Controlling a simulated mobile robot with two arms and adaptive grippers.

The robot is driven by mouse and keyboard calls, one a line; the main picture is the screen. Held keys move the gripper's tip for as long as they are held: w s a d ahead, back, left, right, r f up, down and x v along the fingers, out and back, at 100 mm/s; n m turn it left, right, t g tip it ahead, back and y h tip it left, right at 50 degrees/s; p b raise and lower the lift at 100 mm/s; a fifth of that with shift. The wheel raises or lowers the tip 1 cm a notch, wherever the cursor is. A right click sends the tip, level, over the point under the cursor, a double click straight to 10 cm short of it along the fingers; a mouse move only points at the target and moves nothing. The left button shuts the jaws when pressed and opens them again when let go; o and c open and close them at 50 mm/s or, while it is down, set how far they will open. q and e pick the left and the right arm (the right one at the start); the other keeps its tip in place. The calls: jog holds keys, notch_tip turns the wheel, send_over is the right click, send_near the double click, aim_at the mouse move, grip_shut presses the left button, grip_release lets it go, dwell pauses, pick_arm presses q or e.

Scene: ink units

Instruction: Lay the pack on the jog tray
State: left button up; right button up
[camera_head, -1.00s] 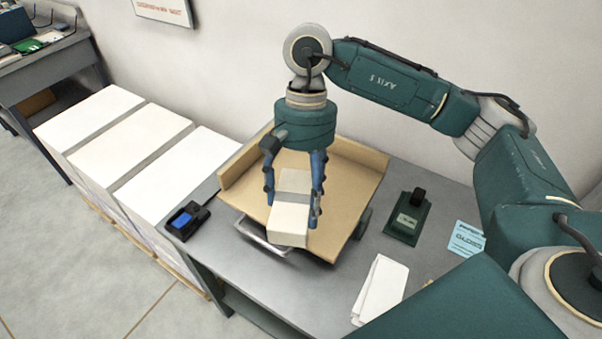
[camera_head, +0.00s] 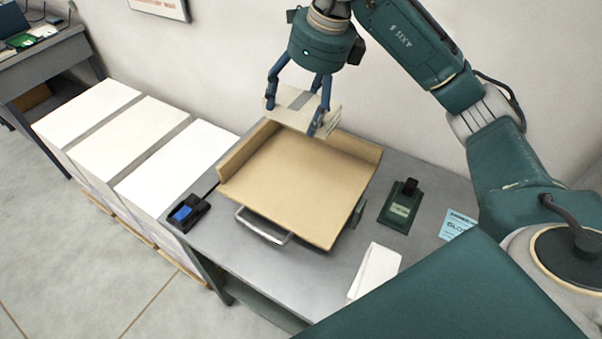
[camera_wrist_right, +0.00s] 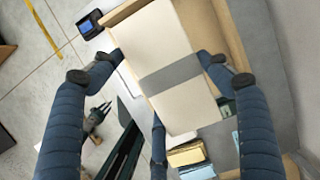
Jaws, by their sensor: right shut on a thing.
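The pack (camera_head: 287,114) is a pale cream block with a grey band around its middle. My right gripper (camera_head: 294,118) is shut on the pack, its blue fingers at the pack's sides, and holds it up near the back edge of the jog tray. The jog tray (camera_head: 300,185) is a tan tray with raised walls at the back and left; its floor looks empty. In the right wrist view the pack (camera_wrist_right: 155,45) lies between the fingers (camera_wrist_right: 158,80), with part of the tray wall (camera_wrist_right: 232,40) behind it.
A grey table (camera_head: 225,215) carries the tray, a blue-and-black device (camera_head: 187,213), a green device (camera_head: 400,205), white paper (camera_head: 375,270) and a blue card (camera_head: 457,226). Tall white paper stacks (camera_head: 130,140) stand to the left. A wall rises behind the table.

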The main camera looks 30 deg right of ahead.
notch_tip(320, 180, down, 15)
jog(key=p, duration=0.3)
jog(key=shift+r, duration=0.2)
notch_tip(320, 180, down, 4)
jog(key=shift+p, duration=0.5)
jog(key=shift+f, duration=0.45)
pick_arm(q)
jog(key=r, duration=0.1)
jog(key=s+r, duration=0.1)
jog(key=r, duration=0.2)
jog(key=shift+s, duration=0.25)
jog(key=shift+f, duration=0.1)
pick_arm(e)
jog(key=o, duration=1.5)
jog(key=shift+f, duration=0.1)
jog(key=shift+o, duration=0.2)
